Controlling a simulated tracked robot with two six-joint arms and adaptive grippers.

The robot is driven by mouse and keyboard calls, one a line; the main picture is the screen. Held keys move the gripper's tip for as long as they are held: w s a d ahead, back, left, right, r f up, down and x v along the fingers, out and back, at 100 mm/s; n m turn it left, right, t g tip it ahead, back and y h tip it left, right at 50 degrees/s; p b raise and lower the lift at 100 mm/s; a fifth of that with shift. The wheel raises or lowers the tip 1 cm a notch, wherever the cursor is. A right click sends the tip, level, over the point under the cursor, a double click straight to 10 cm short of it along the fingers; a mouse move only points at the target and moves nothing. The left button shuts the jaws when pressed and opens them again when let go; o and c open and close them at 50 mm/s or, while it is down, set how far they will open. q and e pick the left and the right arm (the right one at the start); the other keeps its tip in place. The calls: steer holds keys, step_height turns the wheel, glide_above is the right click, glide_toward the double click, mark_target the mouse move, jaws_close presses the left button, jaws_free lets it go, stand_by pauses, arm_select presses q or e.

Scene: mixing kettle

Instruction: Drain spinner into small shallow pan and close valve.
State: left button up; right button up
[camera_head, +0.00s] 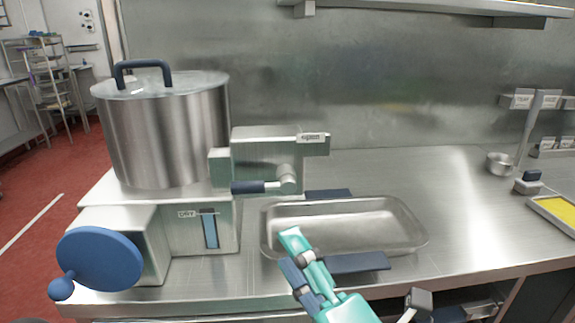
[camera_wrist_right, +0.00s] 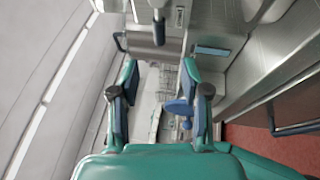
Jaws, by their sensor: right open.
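The spinner is a large lidded steel pot (camera_head: 165,130) on a base with a blue crank wheel (camera_head: 100,258) and a blue level gauge (camera_head: 210,230). Its valve block (camera_head: 265,155) overhangs to the right. The valve's dark-blue lever (camera_head: 248,187) lies horizontal, pointing left; it also shows at the top of the right wrist view (camera_wrist_right: 158,30). No stream of liquid is visible. The shallow steel pan (camera_head: 385,225), with blue handles, sits below and right of the spout and looks empty. My right gripper (camera_head: 292,256) is open and empty over the pan's front-left edge, below the lever. My left gripper is out of view.
A yellow-filled tray (camera_head: 560,210), a small steel cup (camera_head: 499,163) and a stand (camera_head: 530,180) are at the far right. The counter between pan and stand (camera_head: 455,190) is clear. A steel wall stands behind; a shelf (camera_head: 420,8) crosses above.

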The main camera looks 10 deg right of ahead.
steer(key=p, duration=0.6)
glide_toward(252, 193)
steer(key=x, duration=0.3)
steer(key=p+x, duration=0.2)
steer(key=x, duration=0.6)
steer(key=shift+s+r, duration=0.1)
steer(key=shift+b, duration=0.3)
jaws_close()
